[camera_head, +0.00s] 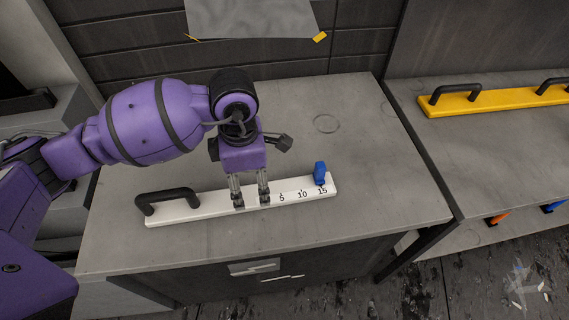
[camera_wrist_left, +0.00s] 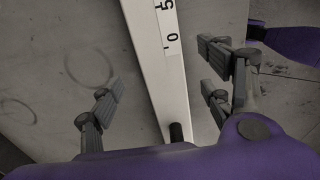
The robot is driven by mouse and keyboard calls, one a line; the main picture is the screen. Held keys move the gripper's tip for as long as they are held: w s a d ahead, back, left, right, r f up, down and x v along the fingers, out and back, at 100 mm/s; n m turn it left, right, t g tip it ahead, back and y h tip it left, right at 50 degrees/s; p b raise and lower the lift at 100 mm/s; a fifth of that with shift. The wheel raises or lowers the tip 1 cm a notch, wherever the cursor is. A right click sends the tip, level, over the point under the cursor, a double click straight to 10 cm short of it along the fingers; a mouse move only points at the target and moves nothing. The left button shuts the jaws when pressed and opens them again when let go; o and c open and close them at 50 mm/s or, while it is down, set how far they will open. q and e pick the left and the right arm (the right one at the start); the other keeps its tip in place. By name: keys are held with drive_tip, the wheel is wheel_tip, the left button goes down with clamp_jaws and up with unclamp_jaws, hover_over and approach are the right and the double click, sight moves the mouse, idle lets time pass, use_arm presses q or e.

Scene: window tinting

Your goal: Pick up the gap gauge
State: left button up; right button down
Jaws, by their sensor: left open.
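The gap gauge (camera_head: 214,206) is a long white bar lying on the grey cabinet top, with a black handle (camera_head: 167,199) at its left end, a scale marked 5, 10 and 15, and a blue slider (camera_head: 320,173) at its right end. My left gripper (camera_head: 251,203) points down over the middle of the bar with its fingers apart. In the left wrist view, the bar (camera_wrist_left: 157,62) runs between the open fingers (camera_wrist_left: 163,98), with space visible on both sides. Whether the fingertips touch the cabinet top is not clear. My right gripper is not in view.
The cabinet top (camera_head: 390,190) is clear behind and to the right of the bar. A yellow bar (camera_head: 495,100) with black handles lies on the right-hand bench. A grey sheet (camera_head: 250,18) with yellow corner pieces is at the back wall. Orange and blue items sit on a lower right shelf.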

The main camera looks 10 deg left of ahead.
sight(251, 195)
use_arm(q)
wheel_tip(251, 195, down, 5)
drive_tip(key=shift+s+f, duration=0.1)
drive_tip(key=shift+s, duration=0.05)
clamp_jaws()
idle(0.5)
